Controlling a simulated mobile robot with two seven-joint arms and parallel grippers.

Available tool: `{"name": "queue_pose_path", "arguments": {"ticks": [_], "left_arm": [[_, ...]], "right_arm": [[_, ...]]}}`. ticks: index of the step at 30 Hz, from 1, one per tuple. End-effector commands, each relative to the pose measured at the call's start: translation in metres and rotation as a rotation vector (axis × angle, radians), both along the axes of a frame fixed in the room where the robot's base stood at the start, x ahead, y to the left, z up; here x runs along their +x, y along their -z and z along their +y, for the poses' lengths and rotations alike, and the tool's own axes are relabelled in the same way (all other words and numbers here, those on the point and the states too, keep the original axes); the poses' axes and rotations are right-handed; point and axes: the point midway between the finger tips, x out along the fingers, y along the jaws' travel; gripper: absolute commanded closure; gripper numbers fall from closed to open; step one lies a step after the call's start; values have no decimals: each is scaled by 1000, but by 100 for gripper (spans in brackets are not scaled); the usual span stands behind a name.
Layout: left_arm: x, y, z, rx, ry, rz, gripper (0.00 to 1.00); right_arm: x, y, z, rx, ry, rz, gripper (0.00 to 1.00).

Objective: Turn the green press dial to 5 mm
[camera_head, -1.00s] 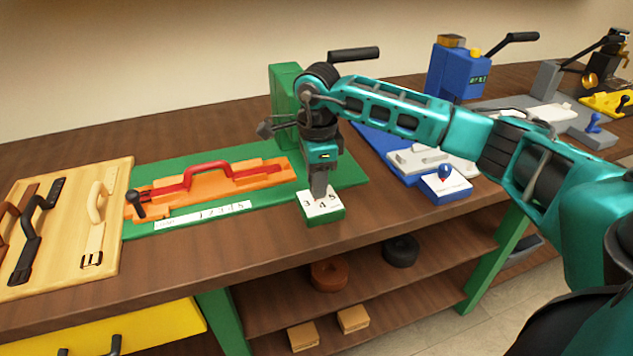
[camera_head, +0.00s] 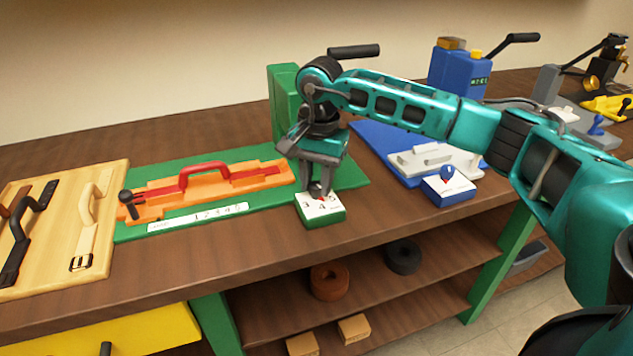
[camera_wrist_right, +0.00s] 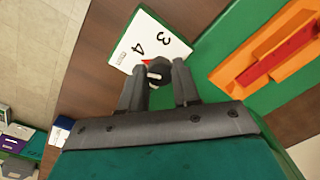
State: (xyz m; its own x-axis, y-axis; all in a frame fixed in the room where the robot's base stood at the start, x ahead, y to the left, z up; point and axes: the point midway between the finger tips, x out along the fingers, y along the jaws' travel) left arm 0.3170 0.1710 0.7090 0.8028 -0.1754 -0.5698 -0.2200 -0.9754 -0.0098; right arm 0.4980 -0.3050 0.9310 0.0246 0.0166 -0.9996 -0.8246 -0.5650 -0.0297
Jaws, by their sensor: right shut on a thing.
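The green press dial is a small green block with a white numbered face (camera_head: 322,210) at the bench's front edge. Figures 3, 4 and 5 show on it. My right gripper (camera_head: 318,187) points down over the dial, its fingers closed around the dark knob. In the right wrist view the knob (camera_wrist_right: 160,72) sits between the fingertips of the right gripper (camera_wrist_right: 158,88). A red pointer (camera_wrist_right: 148,62) beside the knob points towards the 4; the 5 is hidden there. My left gripper is not in view.
Behind the dial is the green press (camera_head: 284,100) with a black lever (camera_head: 354,51). An orange fixture with a red handle (camera_head: 205,170) lies to the left. A blue-based dial (camera_head: 449,190) stands to the right. A wooden board with handles (camera_head: 117,190) is at far left.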

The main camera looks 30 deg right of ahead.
Motion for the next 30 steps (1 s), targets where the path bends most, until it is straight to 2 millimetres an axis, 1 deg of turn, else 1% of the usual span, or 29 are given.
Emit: {"name": "queue_pose_path", "arguments": {"ticks": [6,15,22,30], "left_arm": [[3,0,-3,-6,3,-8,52],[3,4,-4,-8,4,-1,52],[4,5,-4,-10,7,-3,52],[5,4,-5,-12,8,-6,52]], "right_arm": [[1,0,0,2,-206,-3,99],[0,0,0,1,-462,-1,99],[1,-1,-1,2,-601,-2,99],[0,-1,-1,2,-682,-2,99]]}}
